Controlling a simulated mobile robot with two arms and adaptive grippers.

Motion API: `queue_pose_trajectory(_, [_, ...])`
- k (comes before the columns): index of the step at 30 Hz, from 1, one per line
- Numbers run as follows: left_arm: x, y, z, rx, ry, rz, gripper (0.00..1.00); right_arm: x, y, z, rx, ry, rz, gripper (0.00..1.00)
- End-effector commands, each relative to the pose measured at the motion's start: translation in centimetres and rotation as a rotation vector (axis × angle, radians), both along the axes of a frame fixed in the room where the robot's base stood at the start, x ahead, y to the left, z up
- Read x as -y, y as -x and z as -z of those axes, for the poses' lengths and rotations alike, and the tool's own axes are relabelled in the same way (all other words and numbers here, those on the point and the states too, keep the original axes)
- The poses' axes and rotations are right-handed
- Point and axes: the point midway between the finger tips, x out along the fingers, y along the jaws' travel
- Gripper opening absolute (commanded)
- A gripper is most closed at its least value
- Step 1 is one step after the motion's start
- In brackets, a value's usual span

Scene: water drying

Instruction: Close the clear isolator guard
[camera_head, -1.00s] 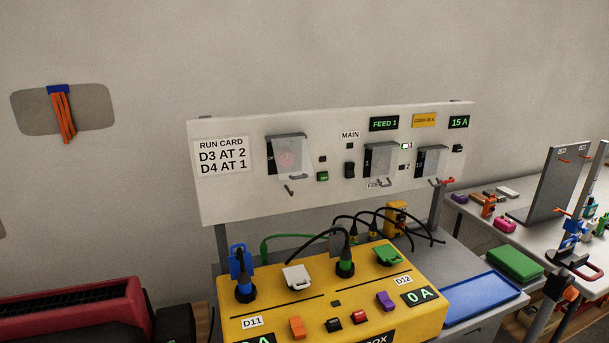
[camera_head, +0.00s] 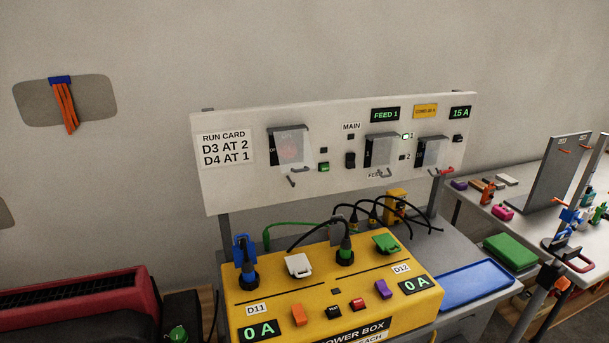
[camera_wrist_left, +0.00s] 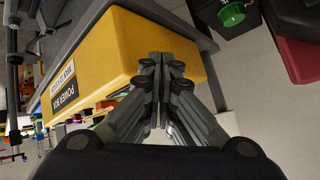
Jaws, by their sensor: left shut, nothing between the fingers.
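The clear isolator guard (camera_head: 296,147) is the leftmost of three clear covers on the white panel in the head view. A small handle (camera_head: 291,181) shows just below. The sheet looks set off from the plate, but I cannot tell how far it stands out. My left gripper (camera_wrist_left: 162,62) is shut and empty in the left wrist view, over the side of the yellow power box (camera_wrist_left: 115,50). It is not in the head view, and neither is my right gripper.
The yellow power box (camera_head: 420,310) with plugs and black cables stands below the panel (camera_head: 230,190). A blue tray (camera_head: 475,287) lies to its right. A red case (camera_head: 75,300) is at lower left. The space in front of the guard looks clear.

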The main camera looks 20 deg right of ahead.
Motion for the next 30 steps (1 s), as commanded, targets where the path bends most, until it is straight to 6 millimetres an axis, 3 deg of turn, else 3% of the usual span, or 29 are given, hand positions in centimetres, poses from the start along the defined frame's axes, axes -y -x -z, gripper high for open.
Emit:
queue_pose_trajectory(3, [3.3, -3.2, -4.5, 0.161, -0.046, 0.131, 0.00, 0.0, 0.0, 0.0, 0.000, 0.000, 0.000, 0.00])
queue_pose_trajectory(9, [8.9, -6.8, -12.0, 0.436, -0.158, 0.342, 0.00, 0.0, 0.0, 0.0, 0.000, 0.000, 0.000, 0.00])
queue_pose_trajectory(18, [15.8, -9.0, -22.3, 0.823, -0.387, 0.597, 0.00, 0.0, 0.0, 0.0, 0.000, 0.000, 0.000, 0.00])
queue_pose_trajectory(24, [18.0, -9.2, -25.6, 0.964, -0.493, 0.679, 0.00, 0.0, 0.0, 0.0, 0.000, 0.000, 0.000, 0.00])
queue_pose_trajectory(30, [18.8, -9.5, -26.4, 0.994, -0.515, 0.696, 0.00, 0.0, 0.0, -0.2, 0.000, 0.000, 0.000, 0.00])
